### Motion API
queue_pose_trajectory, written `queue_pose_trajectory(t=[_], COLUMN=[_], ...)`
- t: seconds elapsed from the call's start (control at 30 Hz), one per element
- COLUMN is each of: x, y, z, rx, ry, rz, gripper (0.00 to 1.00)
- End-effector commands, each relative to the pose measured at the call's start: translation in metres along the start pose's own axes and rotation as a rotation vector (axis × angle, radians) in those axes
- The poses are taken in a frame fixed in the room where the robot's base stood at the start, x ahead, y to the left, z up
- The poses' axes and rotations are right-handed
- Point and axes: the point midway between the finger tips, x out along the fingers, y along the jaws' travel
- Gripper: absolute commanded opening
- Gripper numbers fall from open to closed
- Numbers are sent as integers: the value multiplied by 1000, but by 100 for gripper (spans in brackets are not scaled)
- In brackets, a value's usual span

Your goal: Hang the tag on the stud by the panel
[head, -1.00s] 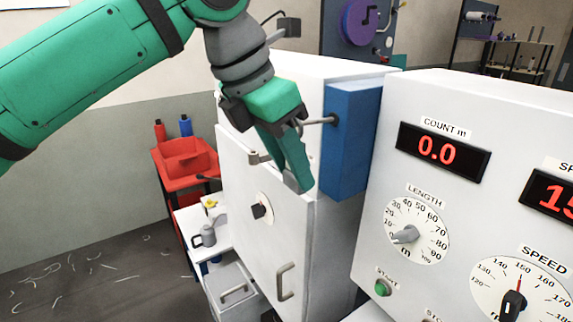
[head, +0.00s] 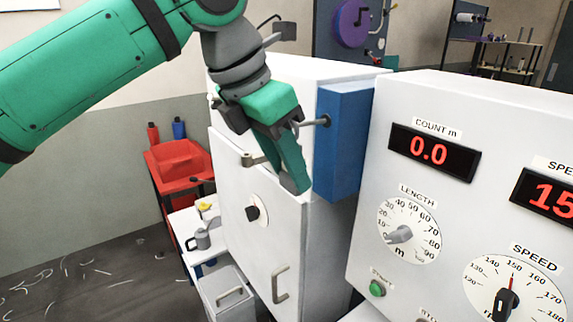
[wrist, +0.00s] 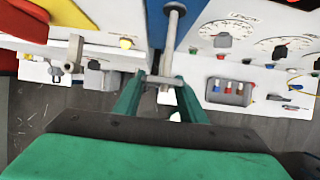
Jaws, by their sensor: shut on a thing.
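My gripper (head: 294,184) points down in front of the white cabinet, to the left of the blue panel (head: 343,140). In the wrist view its green fingers (wrist: 161,82) are shut on a small grey piece that spans the gap, which I take to be the tag; its shape is mostly hidden. A thin grey stud (head: 314,122) with a thicker end shows beside the blue panel, next to my gripper. In the wrist view the stud (wrist: 171,40) runs from in front of the panel towards the fingertips. I cannot tell whether the tag touches it.
The white cabinet (head: 280,235) has a knob, a handle and a small bracket (head: 254,159) close to my gripper. The control console (head: 440,105) with dials stands to the right. A red bin cart (head: 180,165) is at left. Open floor lies at lower left.

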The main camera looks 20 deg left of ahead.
Motion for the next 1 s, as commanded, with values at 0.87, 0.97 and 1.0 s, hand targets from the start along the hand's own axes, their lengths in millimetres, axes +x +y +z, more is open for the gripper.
queue_pose_trajectory(t=[0.87, 0.97, 1.0], x=[-3, -12, -15], y=[0, 0, 0], z=[-2, -4, -5], rx=[0, 0, 0], ry=[-1, -1, -1], rz=[0, 0, 0], gripper=[59, 59, 59])
